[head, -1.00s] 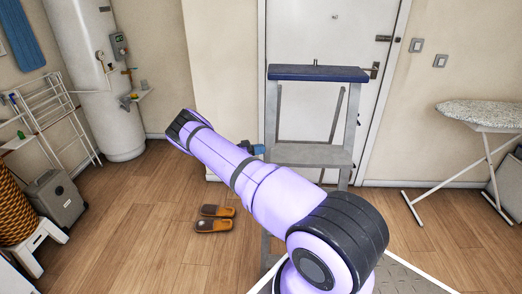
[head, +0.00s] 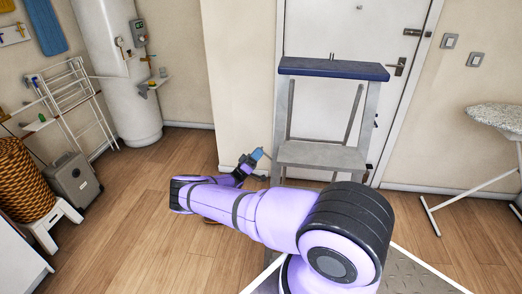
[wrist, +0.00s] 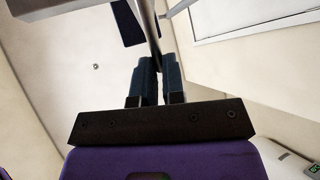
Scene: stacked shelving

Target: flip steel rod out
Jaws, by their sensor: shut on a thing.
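A grey metal stepladder with a dark blue top (head: 333,69) and a grey lower step (head: 320,155) stands in front of the white door. My gripper (head: 257,155) is at its left side, near the height of the lower step. In the wrist view my gripper (wrist: 158,80) has its two dark fingers close together on a thin grey bar, which looks like the steel rod (wrist: 152,32). The rod runs up from between the fingers. Its far end and how it joins the ladder cannot be made out.
The white door (head: 340,30) is close behind the ladder. An ironing board (head: 495,117) stands at the right. At the left are a drying rack (head: 68,90), a grey case (head: 73,180) and a basket on a white stool (head: 50,220). Wooden floor is free between them.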

